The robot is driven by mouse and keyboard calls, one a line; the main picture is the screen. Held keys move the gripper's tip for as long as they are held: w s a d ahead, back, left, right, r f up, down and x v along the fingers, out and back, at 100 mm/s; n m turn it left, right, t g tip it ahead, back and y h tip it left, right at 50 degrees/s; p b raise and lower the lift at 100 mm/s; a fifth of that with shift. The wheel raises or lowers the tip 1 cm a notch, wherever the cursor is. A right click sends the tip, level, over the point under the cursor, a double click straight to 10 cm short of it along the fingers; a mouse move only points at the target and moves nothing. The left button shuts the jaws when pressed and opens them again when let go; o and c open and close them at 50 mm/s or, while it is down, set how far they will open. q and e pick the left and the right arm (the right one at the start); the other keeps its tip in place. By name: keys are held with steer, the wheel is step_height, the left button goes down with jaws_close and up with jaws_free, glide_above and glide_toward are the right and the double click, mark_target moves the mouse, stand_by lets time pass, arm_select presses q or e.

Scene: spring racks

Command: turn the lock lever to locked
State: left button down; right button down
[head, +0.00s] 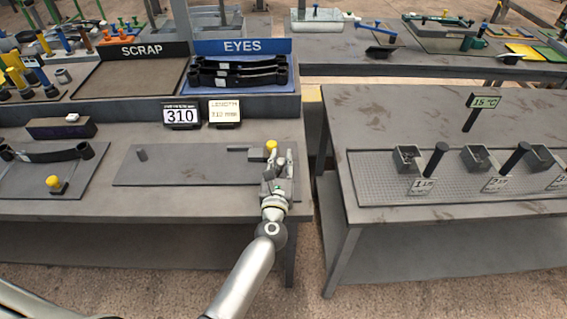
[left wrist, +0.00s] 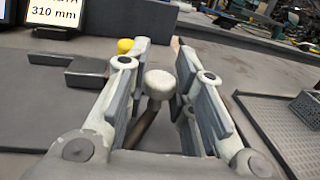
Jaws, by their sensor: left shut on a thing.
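My left gripper (head: 281,162) is at the right end of a flat grey fixture plate (head: 200,168) on the left bench. In the left wrist view its two fingers (left wrist: 160,60) stand on either side of a lever with a pale round knob (left wrist: 158,84), and it is shut on this lever. The lever's dark shaft slants down to the lower left from the knob. A yellow knob (head: 271,147) stands just behind the fingers, and it also shows in the left wrist view (left wrist: 125,46). The fingers hide the lever in the head view. My right gripper is not in view.
A second fixture with a black leaf spring (head: 52,155) and a yellow knob (head: 53,182) lies to the left. A gap separates the right bench (head: 345,130), which carries several small bins.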

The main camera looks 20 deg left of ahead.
arm_select(q)
steer(key=c, duration=1.3)
jaws_free()
steer(key=shift+o, duration=0.2)
steer(key=s, duration=0.3)
steer(key=s+d, duration=0.1)
steer(key=s, duration=0.3)
steer(key=s+d, duration=0.1)
steer(key=s, duration=0.3)
steer(key=shift+s, duration=0.4)
